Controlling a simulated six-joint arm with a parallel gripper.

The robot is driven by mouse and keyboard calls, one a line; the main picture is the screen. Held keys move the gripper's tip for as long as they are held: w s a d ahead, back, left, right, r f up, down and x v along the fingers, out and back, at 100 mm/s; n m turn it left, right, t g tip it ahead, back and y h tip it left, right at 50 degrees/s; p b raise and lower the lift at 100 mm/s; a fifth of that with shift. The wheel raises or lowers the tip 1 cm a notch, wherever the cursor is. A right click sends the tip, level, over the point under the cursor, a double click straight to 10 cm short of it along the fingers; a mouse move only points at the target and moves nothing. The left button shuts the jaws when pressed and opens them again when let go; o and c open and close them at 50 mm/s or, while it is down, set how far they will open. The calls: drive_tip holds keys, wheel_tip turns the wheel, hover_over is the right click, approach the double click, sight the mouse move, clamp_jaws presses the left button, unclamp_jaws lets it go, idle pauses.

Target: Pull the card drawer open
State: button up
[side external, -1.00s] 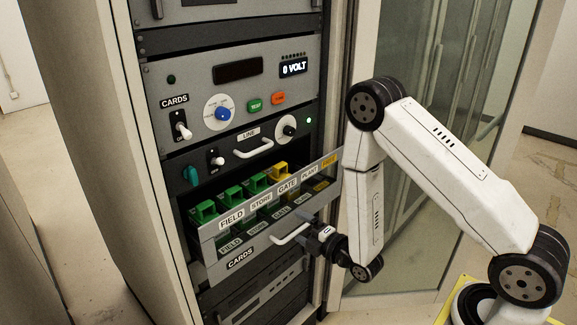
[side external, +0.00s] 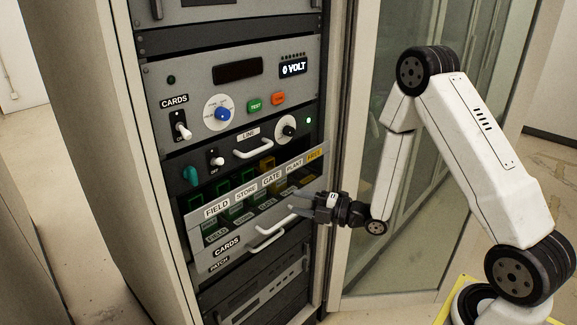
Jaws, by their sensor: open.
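The card drawer (side external: 284,214) is in the rack below the LINE panel. Its front carries a strip lettered FIELD, STORE, GATE, PLANT and FREE, and a CARDS label. It sits mostly inside the rack; I cannot tell whether it is fully in. Dim green and yellow cards show in the shade above the strip. Its white bar handle (side external: 269,243) is on the lower front.
A darker rack unit (side external: 265,285) lies below. A glass-panelled rack door (side external: 385,240) stands open at the right, behind my arm. The floor at left is clear.

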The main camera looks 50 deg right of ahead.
drive_tip(key=shift+s+d+n+g+y, duration=2)
drive_tip(key=shift+d+g+y, duration=0.2)
drive_tip(key=shift+g, duration=0.2)
wheel_tip(320, 180, down, 8)
drive_tip(key=shift+s, duration=0.15)
drive_tip(key=r+x, duration=0.1)
drive_tip(key=x, duration=0.6)
drive_tip(key=shift+w+a+f, duration=0.25)
drive_tip(key=shift+a+f, duration=0.1)
drive_tip(key=shift+f, duration=0.2)
drive_tip(key=shift+c, duration=0.3)
clamp_jaws()
